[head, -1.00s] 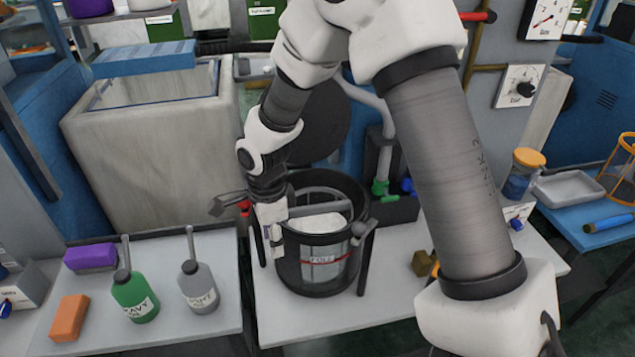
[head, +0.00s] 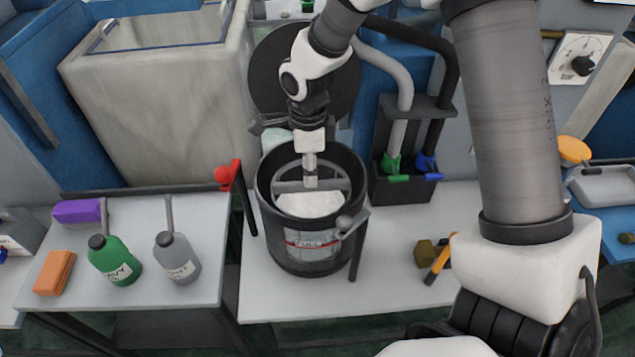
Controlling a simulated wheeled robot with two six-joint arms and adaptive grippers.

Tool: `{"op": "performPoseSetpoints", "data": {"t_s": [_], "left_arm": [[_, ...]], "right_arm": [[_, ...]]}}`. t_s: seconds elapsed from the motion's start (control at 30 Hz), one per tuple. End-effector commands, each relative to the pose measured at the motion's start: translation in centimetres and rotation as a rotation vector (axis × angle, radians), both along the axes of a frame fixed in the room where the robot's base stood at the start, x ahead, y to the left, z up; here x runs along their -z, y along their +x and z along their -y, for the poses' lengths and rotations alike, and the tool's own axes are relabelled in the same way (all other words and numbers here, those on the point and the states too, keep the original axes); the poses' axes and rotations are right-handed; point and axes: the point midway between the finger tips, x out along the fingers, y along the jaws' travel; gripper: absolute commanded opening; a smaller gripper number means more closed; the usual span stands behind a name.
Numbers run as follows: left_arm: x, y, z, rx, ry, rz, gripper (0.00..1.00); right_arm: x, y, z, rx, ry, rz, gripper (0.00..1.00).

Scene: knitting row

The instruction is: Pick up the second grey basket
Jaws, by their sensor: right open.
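A dark round vessel (head: 272,215) stands on the middle white table, with a labelled grey window and a red line on its front. Inside its mouth I see a pale mass (head: 311,205) and a grey crossbar (head: 288,186), which looks like a handle. I cannot tell whether these belong to a grey basket; no separate one shows clearly. My right gripper (head: 311,178) points down over the vessel's mouth, its fingertips at or just above the crossbar. It is open, and whether the bar lies between its fingers is unclear. My left gripper is not in view.
A green bottle (head: 114,262), a grey bottle (head: 177,260), a purple block (head: 77,211) and an orange block (head: 55,272) are on the left table. A red-knobbed lever (head: 222,175) stands left of the vessel. A dark hose rack (head: 403,187) stands behind right.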

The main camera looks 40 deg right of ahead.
Motion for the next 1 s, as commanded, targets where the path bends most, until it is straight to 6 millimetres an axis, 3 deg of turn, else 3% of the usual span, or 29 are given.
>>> {"op": "performPoseSetpoints", "data": {"t_s": [0.3, 0.5, 0.53, 0.63, 0.67, 1.0], "left_arm": [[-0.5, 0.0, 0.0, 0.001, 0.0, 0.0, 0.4], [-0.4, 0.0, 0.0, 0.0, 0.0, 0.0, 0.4], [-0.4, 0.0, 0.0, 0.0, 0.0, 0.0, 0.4], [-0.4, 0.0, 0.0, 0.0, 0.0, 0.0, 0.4], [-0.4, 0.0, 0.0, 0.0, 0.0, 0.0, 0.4], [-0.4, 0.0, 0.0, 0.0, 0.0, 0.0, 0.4]], "right_arm": [[4.9, -0.5, 0.0, 0.0, 0.001, -0.002, 0.45], [5.2, -0.4, -0.1, 0.0, 0.002, 0.001, 0.45], [5.2, -0.4, -0.1, 0.0, 0.002, 0.001, 0.41], [5.2, -0.4, -0.1, 0.0, 0.002, 0.001, 0.06], [5.2, -0.4, -0.1, 0.0, 0.002, 0.001, 0.0], [5.1, -0.5, -0.1, 0.0, 0.002, 0.001, 0.0]]}}
